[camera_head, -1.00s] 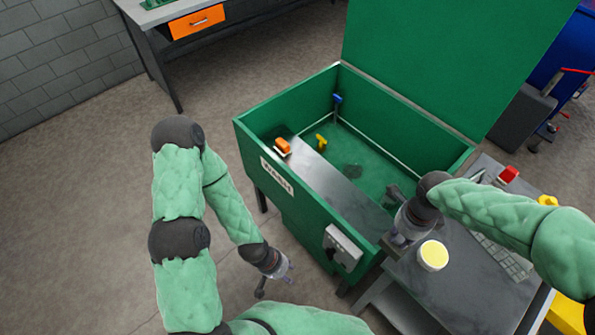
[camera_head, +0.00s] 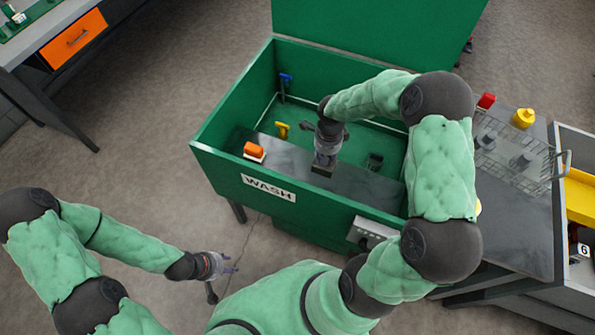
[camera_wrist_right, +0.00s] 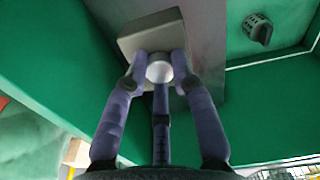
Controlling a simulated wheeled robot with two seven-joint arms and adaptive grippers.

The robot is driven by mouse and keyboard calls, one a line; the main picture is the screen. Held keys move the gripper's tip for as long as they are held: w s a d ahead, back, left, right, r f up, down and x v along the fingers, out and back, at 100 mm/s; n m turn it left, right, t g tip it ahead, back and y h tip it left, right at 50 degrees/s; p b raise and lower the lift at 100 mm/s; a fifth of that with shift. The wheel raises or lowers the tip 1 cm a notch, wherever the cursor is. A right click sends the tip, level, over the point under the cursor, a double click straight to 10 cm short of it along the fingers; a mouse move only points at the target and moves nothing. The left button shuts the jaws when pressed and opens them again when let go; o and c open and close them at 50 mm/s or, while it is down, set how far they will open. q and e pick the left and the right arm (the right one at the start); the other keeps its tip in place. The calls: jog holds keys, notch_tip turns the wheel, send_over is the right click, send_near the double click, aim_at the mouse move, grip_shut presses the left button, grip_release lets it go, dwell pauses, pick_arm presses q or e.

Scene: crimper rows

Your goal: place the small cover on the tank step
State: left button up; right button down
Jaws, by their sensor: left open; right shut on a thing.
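The small cover (camera_head: 322,169) is a grey square plate with a round pale knob, held in my right gripper (camera_head: 325,160). In the right wrist view the fingers (camera_wrist_right: 160,75) close around the knob, and the plate (camera_wrist_right: 140,38) lies beyond them. The tank step (camera_head: 365,185) is a grey metal ledge along the near side of the green wash tank (camera_head: 210,150). The cover is over the step, near its middle; I cannot tell whether they touch. My left gripper (camera_head: 230,266) is open and empty, outside the tank above the floor.
An orange and white brush (camera_head: 254,150) sits at the step's left end. A yellow piece (camera_head: 282,130), a blue piece (camera_head: 286,78) and a dark fitting (camera_head: 375,161) are in the tank. A side table (camera_head: 515,225) with a wire basket (camera_head: 510,160) stands right.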

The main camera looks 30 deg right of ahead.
notch_tip(320, 180, down, 10)
jog(key=b, duration=0.3)
jog(key=shift+d+r, duration=0.1)
jog(key=shift+r, duration=0.05)
jog(key=shift+b, duration=0.3)
jog(key=c, duration=1)
grip_release()
jog(key=shift+s, duration=0.1)
jog(key=shift+c, duration=0.2)
